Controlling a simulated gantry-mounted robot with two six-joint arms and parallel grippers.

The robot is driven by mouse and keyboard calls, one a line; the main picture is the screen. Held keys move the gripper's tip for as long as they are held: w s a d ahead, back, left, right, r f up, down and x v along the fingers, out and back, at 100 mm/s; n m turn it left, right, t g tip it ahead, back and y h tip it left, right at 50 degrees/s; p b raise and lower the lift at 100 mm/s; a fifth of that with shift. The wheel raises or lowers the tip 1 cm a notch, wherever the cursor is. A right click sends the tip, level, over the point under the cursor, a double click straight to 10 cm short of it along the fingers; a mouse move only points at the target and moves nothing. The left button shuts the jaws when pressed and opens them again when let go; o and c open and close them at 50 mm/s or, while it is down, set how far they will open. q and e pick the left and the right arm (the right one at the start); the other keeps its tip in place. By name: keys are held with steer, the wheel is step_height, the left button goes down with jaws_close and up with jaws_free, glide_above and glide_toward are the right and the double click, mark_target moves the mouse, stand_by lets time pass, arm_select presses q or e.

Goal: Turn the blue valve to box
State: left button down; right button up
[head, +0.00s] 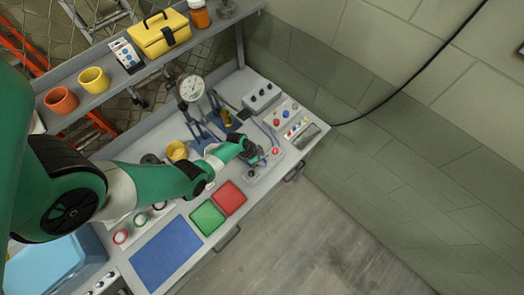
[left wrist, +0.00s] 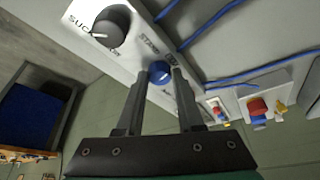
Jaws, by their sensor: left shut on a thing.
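The blue valve (left wrist: 160,72) is a small round knob on a light grey panel (left wrist: 138,58) in the left wrist view. My left gripper (left wrist: 158,84) is shut on it, with one dark finger on each side. A black dial (left wrist: 112,27) stands on the same panel, beside printed lettering that starts "SUC". More lettering near the knob is partly covered. In the head view my left gripper (head: 255,157) reaches down to the bench panel, and the arm and gripper hide the valve. My right gripper is in neither view.
A red tray (head: 229,198), green tray (head: 208,217) and blue mat (head: 166,253) lie on the bench near my arm. A round gauge (head: 191,87) stands behind. Blue hoses (left wrist: 222,82) run beside the panel. Mugs and a yellow toolbox (head: 160,33) sit on the shelf.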

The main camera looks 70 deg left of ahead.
arm_select(q)
steer(key=shift+a+m+h, duration=0.1)
steer(key=shift+m+h, duration=0.3)
steer(key=shift+m, duration=0.8)
steer(key=c, duration=0.5)
jaws_free()
steer(key=shift+c, duration=0.2)
